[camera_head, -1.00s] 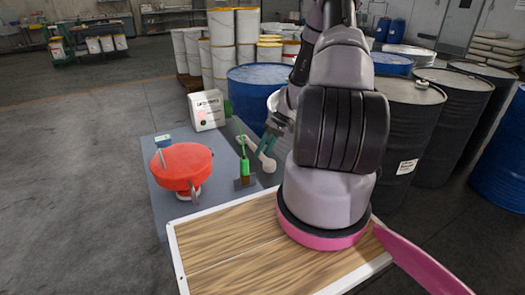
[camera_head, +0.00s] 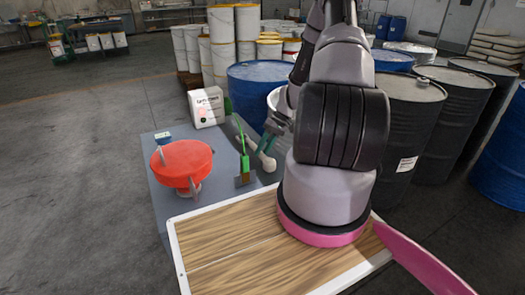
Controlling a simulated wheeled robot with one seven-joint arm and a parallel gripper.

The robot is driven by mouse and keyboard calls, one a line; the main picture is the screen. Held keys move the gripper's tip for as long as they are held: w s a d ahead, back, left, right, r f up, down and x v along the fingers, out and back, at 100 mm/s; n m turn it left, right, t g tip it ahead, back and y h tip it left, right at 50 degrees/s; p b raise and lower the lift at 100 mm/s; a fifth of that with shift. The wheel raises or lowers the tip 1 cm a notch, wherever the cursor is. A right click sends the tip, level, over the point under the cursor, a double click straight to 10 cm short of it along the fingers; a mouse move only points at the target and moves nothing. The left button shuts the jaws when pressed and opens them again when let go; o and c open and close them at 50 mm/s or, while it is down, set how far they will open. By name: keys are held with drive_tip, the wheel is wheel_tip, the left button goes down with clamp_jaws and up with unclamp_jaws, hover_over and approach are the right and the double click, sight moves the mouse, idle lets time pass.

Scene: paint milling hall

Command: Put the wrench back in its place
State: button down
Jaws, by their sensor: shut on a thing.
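My gripper (camera_head: 266,144), with dark teal fingers, is small and partly covered by my own arm. It is shut at a pale, long tool with a rounded end (camera_head: 267,162), which looks like the wrench. The tool slants over the back right of the grey table (camera_head: 165,204), and I cannot tell whether it touches the tabletop. Its exact grip is too small to see. A green upright piece (camera_head: 244,163) on a dark base stands just left of the tool. I cannot make out a marked place for the wrench.
A red round vessel (camera_head: 182,163) stands on the table's left, with a white box (camera_head: 207,107) behind it. A wooden board with a white rim (camera_head: 172,246) lies in front. Blue (camera_head: 262,93) and black drums (camera_head: 410,120) crowd behind and right. Open floor lies left.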

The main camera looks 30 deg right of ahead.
drive_tip(key=shift+f, duration=0.15)
drive_tip(key=c, duration=0.5)
unclamp_jaws()
drive_tip(key=shift+c, duration=0.2)
drive_tip(key=shift+d, duration=0.1)
drive_tip(key=v, duration=1)
drive_tip(key=shift+r, duration=0.4)
drive_tip(key=shift+d, duration=0.1)
